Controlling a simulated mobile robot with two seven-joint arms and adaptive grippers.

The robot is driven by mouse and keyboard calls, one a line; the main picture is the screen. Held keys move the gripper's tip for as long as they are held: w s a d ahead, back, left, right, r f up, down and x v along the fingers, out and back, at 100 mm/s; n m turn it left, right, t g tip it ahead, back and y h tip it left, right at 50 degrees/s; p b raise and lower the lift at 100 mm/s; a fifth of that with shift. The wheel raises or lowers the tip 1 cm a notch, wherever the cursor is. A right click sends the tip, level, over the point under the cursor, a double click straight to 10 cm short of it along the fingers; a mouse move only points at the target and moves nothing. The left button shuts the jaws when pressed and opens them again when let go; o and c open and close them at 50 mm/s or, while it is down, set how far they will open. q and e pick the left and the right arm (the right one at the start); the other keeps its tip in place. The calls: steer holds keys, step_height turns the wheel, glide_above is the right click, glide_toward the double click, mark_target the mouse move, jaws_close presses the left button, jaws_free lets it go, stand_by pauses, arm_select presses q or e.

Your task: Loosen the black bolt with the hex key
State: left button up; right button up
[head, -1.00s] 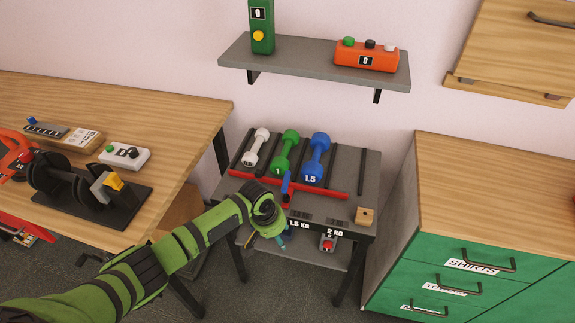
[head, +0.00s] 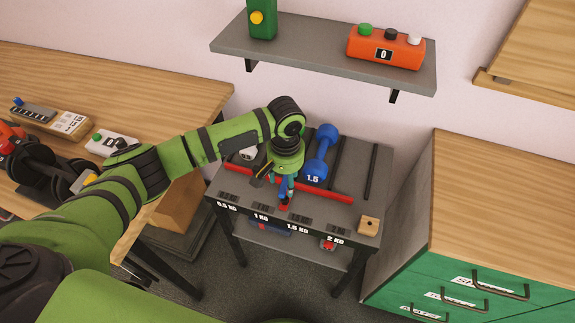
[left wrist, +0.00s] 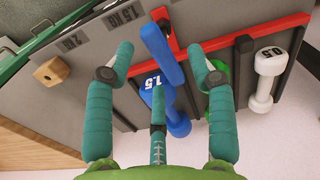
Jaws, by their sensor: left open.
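My left gripper (head: 284,192) is over the front middle of the small grey rack table (head: 315,222), pointing down. Its teal fingers are spread open in the left wrist view (left wrist: 160,58), around or above a blue upright bar (left wrist: 160,50) with red at its end. I cannot tell whether they touch it, nor whether it is the hex key. A wooden block (head: 368,225) stands at the table's front right corner; it also shows in the left wrist view (left wrist: 52,71). It has a small dark spot on it; I cannot tell if that is the black bolt.
A blue dumbbell (head: 321,155) lies on the rack behind the gripper; a white one (left wrist: 267,75) and a partly hidden green one (left wrist: 220,78) lie beside it. A red rail (head: 325,190) crosses the table. A shelf (head: 300,55) hangs above; a green cabinet (head: 440,285) stands right.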

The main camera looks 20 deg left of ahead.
mark_target(286, 183)
arm_select(q)
step_height(286, 183, down, 2)
steer(key=shift+f, duration=0.2)
steer(key=shift+w+f, duration=0.2)
steer(key=shift+f, duration=0.55)
jaws_close()
steer(key=shift+r+p, duration=0.1)
steer(key=shift+p, duration=0.2)
steer(key=shift+n+p, duration=0.5)
steer(key=shift+p, duration=0.05)
steer(key=n+p, duration=0.5)
steer(key=n, duration=0.1)
steer(key=shift+a+p, duration=0.1)
steer(key=shift+p, duration=0.2)
steer(key=n+p, duration=0.2)
steer(key=n, duration=0.1)
steer(key=shift+a+n, duration=0.1)
steer(key=shift+n, duration=0.3)
steer(key=n+p, duration=0.2)
steer(key=shift+n, duration=0.9)
steer(key=shift+w+n, duration=0.1)
steer(key=shift+n, duration=0.6)
steer(key=shift+a+n, duration=0.15)
steer(key=shift+n, duration=0.45)
arm_select(e)
step_height(286, 183, up, 12)
steer(key=shift+w+d+f, duration=0.2)
steer(key=shift+w+d, duration=0.05)
steer(key=shift+w, duration=0.2)
